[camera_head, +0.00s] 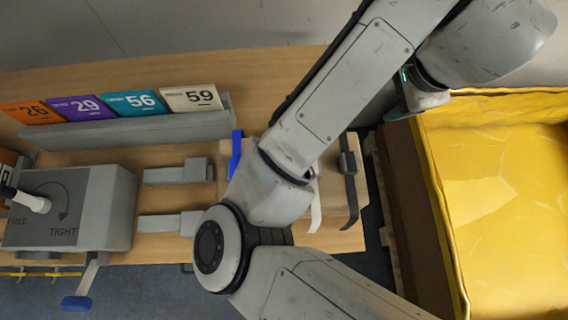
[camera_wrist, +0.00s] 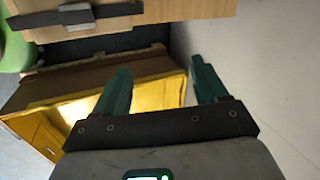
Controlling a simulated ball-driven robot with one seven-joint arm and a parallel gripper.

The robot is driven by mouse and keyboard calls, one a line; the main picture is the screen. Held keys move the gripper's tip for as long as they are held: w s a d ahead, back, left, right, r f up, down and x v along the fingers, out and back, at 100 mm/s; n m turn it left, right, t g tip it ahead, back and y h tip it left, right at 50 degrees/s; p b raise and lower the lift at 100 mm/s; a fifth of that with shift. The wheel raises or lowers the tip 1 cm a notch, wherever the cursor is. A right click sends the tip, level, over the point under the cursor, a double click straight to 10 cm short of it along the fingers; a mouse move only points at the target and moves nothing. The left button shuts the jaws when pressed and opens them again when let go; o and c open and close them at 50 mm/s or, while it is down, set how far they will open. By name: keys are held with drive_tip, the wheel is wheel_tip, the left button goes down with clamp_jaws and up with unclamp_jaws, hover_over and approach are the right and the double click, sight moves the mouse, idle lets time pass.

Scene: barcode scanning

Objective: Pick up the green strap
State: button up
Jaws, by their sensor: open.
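No green strap can be made out for sure in the head view; my arm covers part of the table where the straps lie. A blue strap (camera_head: 236,152), a white strap (camera_head: 316,212) and a black strap (camera_head: 350,190) show around my arm. The black strap also shows at the top left of the wrist view (camera_wrist: 75,15). My gripper (camera_wrist: 160,70) has dark green fingers, spread apart with nothing between them. In the head view my gripper (camera_head: 400,108) is right of the table, by the yellow-lined box. A green shape at the wrist view's left edge is unclear.
The yellow-lined box (camera_head: 500,180) stands right of the wooden table (camera_head: 270,75). Numbered cards stand in a grey rack (camera_head: 130,131). A grey FREE/TIGHT device (camera_head: 110,205) and two grey clamps (camera_head: 180,172) (camera_head: 170,223) sit at left. The table's back is clear.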

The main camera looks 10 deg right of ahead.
drive_tip(key=s+a+m+g+y+p, duration=0.15)
drive_tip(key=s+a, duration=0.25)
drive_tip(key=a, duration=0.4)
drive_tip(key=s+a+g+y, duration=0.3)
drive_tip(key=s+a, duration=0.1)
drive_tip(key=a, duration=0.4)
drive_tip(key=shift+t, duration=0.25)
drive_tip(key=b+x, duration=0.5)
drive_tip(key=shift+w+d+f, duration=0.1)
drive_tip(key=shift+w+f, duration=0.05)
drive_tip(key=shift+f, duration=0.25)
drive_tip(key=b+x, duration=0.4)
drive_tip(key=shift+w+d, duration=0.2)
drive_tip(key=shift+w, duration=0.15)
drive_tip(key=shift+a+f+b, duration=0.25)
drive_tip(key=shift+f+b, duration=0.35)
drive_tip(key=shift+b, duration=0.15)
drive_tip(key=shift+r, duration=0.1)
clamp_jaws()
